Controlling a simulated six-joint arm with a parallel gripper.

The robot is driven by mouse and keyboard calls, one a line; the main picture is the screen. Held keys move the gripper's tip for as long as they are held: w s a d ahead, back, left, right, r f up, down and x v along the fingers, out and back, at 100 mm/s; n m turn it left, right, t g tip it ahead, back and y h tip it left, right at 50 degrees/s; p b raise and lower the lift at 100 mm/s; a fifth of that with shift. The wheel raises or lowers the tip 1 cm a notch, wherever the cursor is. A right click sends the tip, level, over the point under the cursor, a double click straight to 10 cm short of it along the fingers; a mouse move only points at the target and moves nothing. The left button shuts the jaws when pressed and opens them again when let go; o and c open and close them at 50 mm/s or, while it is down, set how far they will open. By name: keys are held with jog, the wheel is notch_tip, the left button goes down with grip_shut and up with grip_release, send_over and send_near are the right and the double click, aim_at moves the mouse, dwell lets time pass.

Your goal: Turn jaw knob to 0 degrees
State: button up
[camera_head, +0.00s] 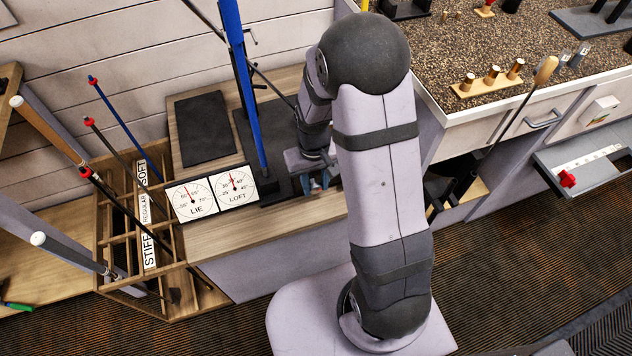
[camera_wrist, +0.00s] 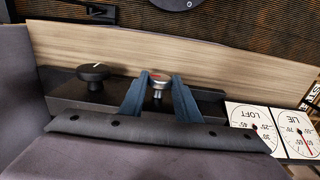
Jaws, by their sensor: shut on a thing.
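My gripper (camera_wrist: 160,92) has two blue fingers, one on each side of a small silver knob (camera_wrist: 158,79) with a reddish mark on top, and is shut on it. The fingers hide the knob's sides. A black knob (camera_wrist: 93,73) with a white pointer line stands to its left on the same dark base (camera_wrist: 68,103). No lettering shows which one is the jaw knob. In the head view my gripper (camera_head: 316,184) is at the bench's front edge, and my arm hides most of the base and both knobs.
LIE (camera_head: 192,199) and LOFT (camera_head: 238,187) dials stand beside the base. A blue upright post (camera_head: 245,90) rises from it. A wooden rack (camera_head: 170,240) holds several club shafts at left. A black mat (camera_head: 203,128) lies on the bench behind the dials.

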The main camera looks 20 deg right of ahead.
jog(key=shift+w+a+f+h+b, duration=0.1)
jog(key=shift+a+h+b, duration=0.1)
jog(key=shift+h+b, duration=0.3)
jog(key=shift+w+a+f+h+b, duration=0.1)
jog(key=shift+a+h+b, duration=0.05)
jog(key=shift+h, duration=0.55)
jog(key=h+b, duration=0.1)
jog(key=b, duration=0.1)
jog(key=h+b, duration=0.2)
jog(key=shift+a+f, duration=0.35)
jog(key=h+b, duration=0.3)
jog(key=b, duration=0.1)
jog(key=shift+a+f+h, duration=0.1)
jog(key=shift+a+h, duration=0.2)
jog(key=shift+h, duration=0.1)
jog(key=h+b, duration=0.2)
jog(key=f+h+b, duration=0.1)
jog(key=h+b, duration=0.1)
jog(key=h, duration=0.1)
jog(key=shift+s+a, duration=0.1)
jog(key=shift+a, duration=0.1)
jog(key=shift+f+h+b, duration=0.1)
jog(key=shift+h+b, duration=1.05)
jog(key=shift+h, duration=0.55)
jog(key=o, duration=1)
jog(key=shift+a, duration=0.1)
